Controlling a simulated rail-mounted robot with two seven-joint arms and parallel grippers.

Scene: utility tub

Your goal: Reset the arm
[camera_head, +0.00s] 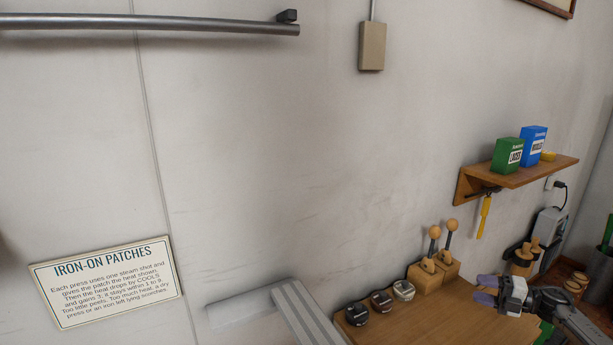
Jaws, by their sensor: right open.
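My right gripper (486,290) comes in from the lower right of the head view. It is open, with its fingers pointing left, over the right part of the wooden worktop (437,318). I see nothing between its fingers. My left gripper is out of view.
Three round knobs (381,301) and two wooden blocks with ball-topped levers (434,270) stand along the worktop's back. A wooden shelf (520,175) holds green and blue boxes. A sign (106,283) headed IRON-ON PATCHES and a metal rail (150,23) are on the wall.

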